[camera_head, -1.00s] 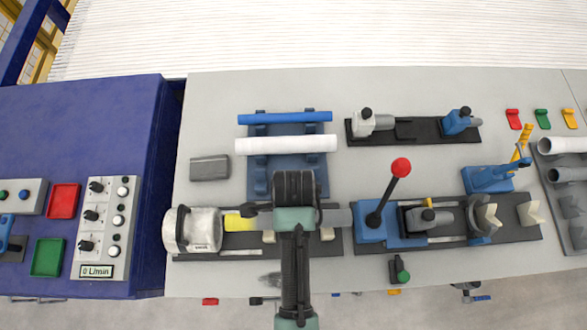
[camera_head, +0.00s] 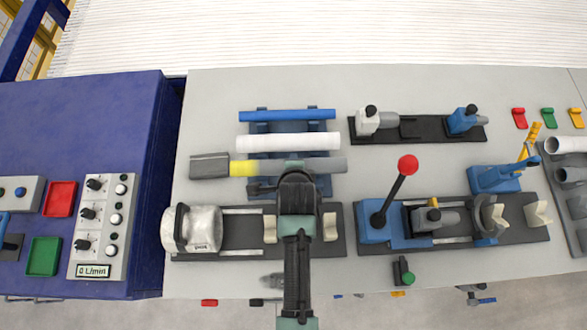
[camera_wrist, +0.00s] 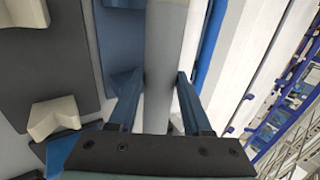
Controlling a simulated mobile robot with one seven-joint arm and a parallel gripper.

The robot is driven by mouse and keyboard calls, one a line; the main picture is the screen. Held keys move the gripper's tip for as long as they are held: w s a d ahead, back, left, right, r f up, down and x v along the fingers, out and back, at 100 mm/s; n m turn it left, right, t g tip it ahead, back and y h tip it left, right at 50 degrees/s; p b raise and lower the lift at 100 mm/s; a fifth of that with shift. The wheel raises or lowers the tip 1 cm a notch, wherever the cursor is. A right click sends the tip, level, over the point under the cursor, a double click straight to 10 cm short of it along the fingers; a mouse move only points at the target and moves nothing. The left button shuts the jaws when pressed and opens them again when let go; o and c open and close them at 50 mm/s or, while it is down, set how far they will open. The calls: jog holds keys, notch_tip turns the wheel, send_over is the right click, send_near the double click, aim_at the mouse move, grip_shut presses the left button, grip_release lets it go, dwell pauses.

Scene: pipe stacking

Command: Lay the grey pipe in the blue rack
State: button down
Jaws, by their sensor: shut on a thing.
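I cannot tell whether the grey pipe touches the rack.
A dark fixture with a white cylinder (camera_head: 192,229) and cream V-blocks (camera_head: 330,226) lies in front of the rack. A grey block (camera_head: 208,166) stands at the pipe's yellow end. A lever with a red knob (camera_head: 408,164) rises to the right. Table behind the rack is clear.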

jog(key=shift+f+b, duration=2.95)
jog(key=shift+f, duration=0.4)
jog(key=shift+c, duration=1.3)
grip_release()
jog(key=shift+r, duration=0.1)
